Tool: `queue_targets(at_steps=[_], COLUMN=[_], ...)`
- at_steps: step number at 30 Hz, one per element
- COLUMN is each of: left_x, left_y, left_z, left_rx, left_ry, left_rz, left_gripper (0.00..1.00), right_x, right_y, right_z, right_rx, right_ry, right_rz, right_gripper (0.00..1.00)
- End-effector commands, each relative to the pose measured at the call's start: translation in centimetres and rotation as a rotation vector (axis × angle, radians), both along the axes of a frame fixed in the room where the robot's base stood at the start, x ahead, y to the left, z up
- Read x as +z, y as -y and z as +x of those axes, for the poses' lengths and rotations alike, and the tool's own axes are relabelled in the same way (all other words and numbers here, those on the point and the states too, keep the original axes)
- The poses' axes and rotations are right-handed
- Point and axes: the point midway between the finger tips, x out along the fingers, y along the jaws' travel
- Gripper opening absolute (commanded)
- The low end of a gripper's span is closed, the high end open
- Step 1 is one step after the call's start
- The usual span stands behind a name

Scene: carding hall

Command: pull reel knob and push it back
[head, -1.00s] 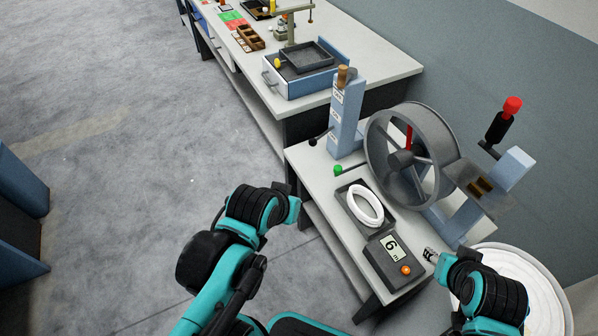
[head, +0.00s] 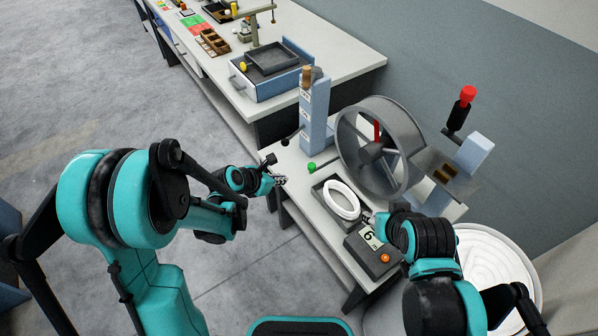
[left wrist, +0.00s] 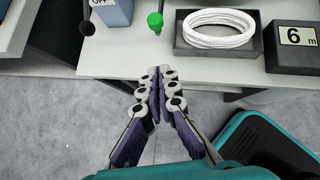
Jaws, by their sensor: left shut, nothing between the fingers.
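The grey spoked reel (head: 376,150) stands on the small table, with a dark hub and a red bar inside. A green knob (head: 311,166) on a thin rod sits low on its left side. It also shows in the left wrist view (left wrist: 155,22). My left gripper (head: 281,180) is at the table's left edge, below and left of the green knob. In the left wrist view its fingers (left wrist: 157,74) are together and empty, apart from the knob. My right gripper (head: 369,217) is by the counter box, and its fingers are too small to read.
A black ball knob (head: 285,142) sticks out from the blue post (head: 314,115). A white ring of yarn (head: 342,199) lies in a dark tray, beside the counter (head: 372,250) showing 6. A red-topped black handle (head: 461,108) stands right of the reel.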

Motion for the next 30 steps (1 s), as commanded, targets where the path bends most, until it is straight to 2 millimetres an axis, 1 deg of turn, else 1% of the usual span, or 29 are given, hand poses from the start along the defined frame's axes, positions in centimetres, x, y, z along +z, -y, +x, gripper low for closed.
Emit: queue_targets(at_steps=[5,12,17,18,22,27,30], left_x=[-1.7,-5.4,-7.6,-7.3,-7.2,-7.1,-7.0], left_y=[1.0,3.2,4.7,5.2,6.2,6.9,6.9], left_z=[1.1,3.9,5.7,6.2,7.6,8.4,8.6], left_rx=[0.006,0.004,0.004,0.004,0.005,0.006,0.006], left_ry=[-0.005,-0.005,-0.004,-0.003,-0.004,-0.004,-0.004], left_rz=[-0.009,-0.007,-0.006,-0.007,-0.007,-0.006,-0.006], left_gripper=[0.00,0.00,0.00,0.00,0.00,0.00,0.00], right_x=[-0.9,-2.6,-3.7,-3.7,-4.1,-4.3,-4.3], right_y=[0.0,0.0,0.0,0.0,0.0,0.0,0.0], right_z=[0.0,0.0,0.0,0.0,0.0,0.0,0.0], right_rx=[0.000,0.000,0.000,0.000,0.000,0.000,0.000], right_ry=[0.000,0.000,0.000,0.000,0.000,0.000,0.000], right_rz=[0.000,0.000,0.000,0.000,0.000,0.000,0.000], right_gripper=[0.40,0.40,0.40,0.40,0.40,0.40,0.40])
